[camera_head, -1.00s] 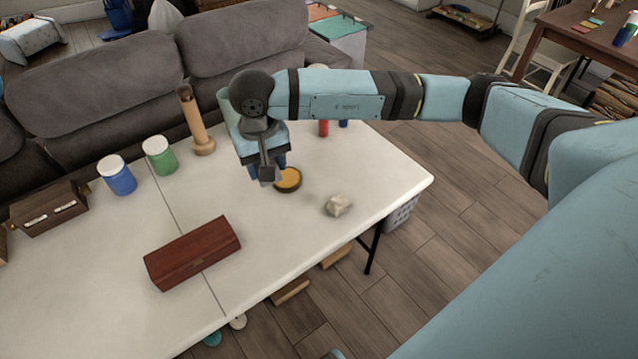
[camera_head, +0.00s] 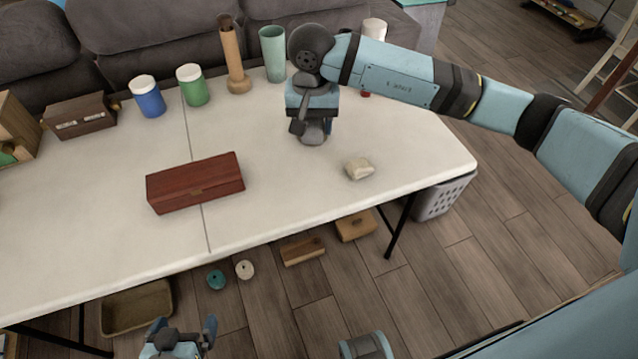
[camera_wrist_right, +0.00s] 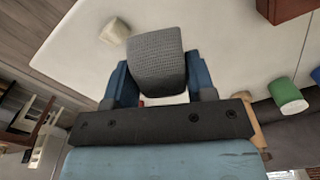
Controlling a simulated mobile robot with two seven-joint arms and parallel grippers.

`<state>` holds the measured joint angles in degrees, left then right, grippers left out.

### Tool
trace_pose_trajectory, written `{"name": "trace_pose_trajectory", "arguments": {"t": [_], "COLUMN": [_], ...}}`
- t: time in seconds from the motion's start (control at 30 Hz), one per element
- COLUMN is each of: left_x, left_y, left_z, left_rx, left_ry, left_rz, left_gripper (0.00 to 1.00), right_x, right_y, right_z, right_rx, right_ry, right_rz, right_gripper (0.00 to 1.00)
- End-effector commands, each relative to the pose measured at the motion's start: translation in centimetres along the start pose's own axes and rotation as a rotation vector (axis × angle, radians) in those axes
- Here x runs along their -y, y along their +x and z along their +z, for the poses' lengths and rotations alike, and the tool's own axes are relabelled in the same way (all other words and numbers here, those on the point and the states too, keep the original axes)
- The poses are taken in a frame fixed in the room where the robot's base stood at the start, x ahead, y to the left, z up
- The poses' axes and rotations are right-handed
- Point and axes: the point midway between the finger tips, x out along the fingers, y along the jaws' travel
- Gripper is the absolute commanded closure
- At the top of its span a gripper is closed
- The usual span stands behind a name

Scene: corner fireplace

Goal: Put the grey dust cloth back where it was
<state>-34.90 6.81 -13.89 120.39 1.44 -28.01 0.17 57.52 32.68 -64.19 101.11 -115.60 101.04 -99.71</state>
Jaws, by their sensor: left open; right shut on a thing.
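The grey dust cloth (camera_wrist_right: 157,60) is between the blue fingers of my right gripper (camera_wrist_right: 160,88) in the right wrist view, with a ribbed, dark grey surface. In the head view my right gripper (camera_head: 314,118) is low over the right part of the white table (camera_head: 285,195). A small grey piece of the cloth (camera_head: 318,133) shows beneath it. I cannot tell whether the cloth touches the tabletop. My left gripper (camera_head: 183,331) is open and empty at the bottom edge, in front of the table.
A pale stone (camera_head: 359,168) lies right of the right gripper. A dark red box (camera_head: 195,183) is left of it. A blue jar (camera_head: 147,96), green jar (camera_head: 192,85), wooden cylinder (camera_head: 234,60) and pale green cup (camera_head: 273,54) line the back. The table's front middle is clear.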

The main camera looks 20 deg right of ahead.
Motion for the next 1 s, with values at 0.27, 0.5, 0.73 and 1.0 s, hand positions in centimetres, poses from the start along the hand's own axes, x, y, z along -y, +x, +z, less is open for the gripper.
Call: {"name": "trace_pose_trajectory", "arguments": {"t": [0.27,0.5,0.73,1.0], "left_x": [0.3,0.4,0.3,0.2], "left_y": [0.1,0.2,0.2,0.3], "left_z": [0.5,0.7,0.7,0.6], "left_rx": [0.006,0.008,0.007,0.003], "left_ry": [0.014,0.016,0.013,0.011], "left_rz": [-0.001,-0.001,-0.001,0.0], "left_gripper": [0.0,0.0,0.0,0.0], "right_x": [0.0,0.0,0.0,0.0], "right_y": [7.8,12.7,14.3,17.9], "right_z": [0.2,0.1,0.1,0.1], "right_rx": [0.007,0.003,0.001,0.002], "right_ry": [0.001,0.0,0.0,-0.001], "right_rz": [0.002,0.0,0.0,0.0], "right_gripper": [0.69,0.69,0.69,0.69]}}
